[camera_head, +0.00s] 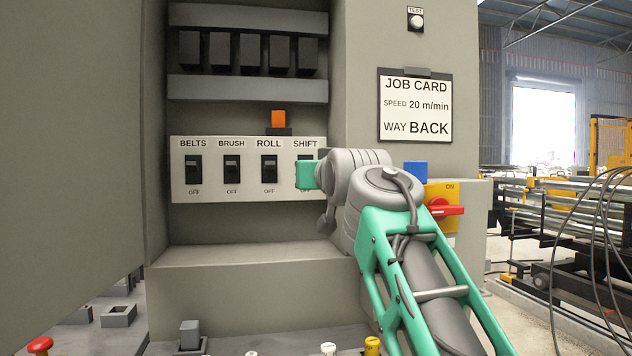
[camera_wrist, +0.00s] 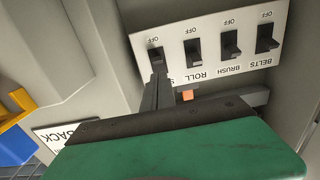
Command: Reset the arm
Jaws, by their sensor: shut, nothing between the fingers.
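My arm reaches in from the lower right in the head view, its end at the right of a white switch panel (camera_head: 212,190). My gripper (camera_wrist: 159,78) shows in the wrist view as two dark fingers, shut and empty. The fingertips are at the SHIFT switch (camera_wrist: 155,56); I cannot tell whether they touch it. In the head view my green gripper part covers most of that switch. The BELTS (camera_head: 195,168), BRUSH (camera_head: 232,168) and ROLL (camera_head: 269,168) switches are black, with OFF printed below each.
A job card (camera_head: 415,106) reads speed 20 m/min, way BACK. A red rotary handle (camera_head: 446,208) on a yellow plate and a blue block (camera_head: 415,170) stand close to my wrist. An orange block (camera_head: 278,119) is above ROLL. A cabinet ledge (camera_head: 255,256) runs below the panel.

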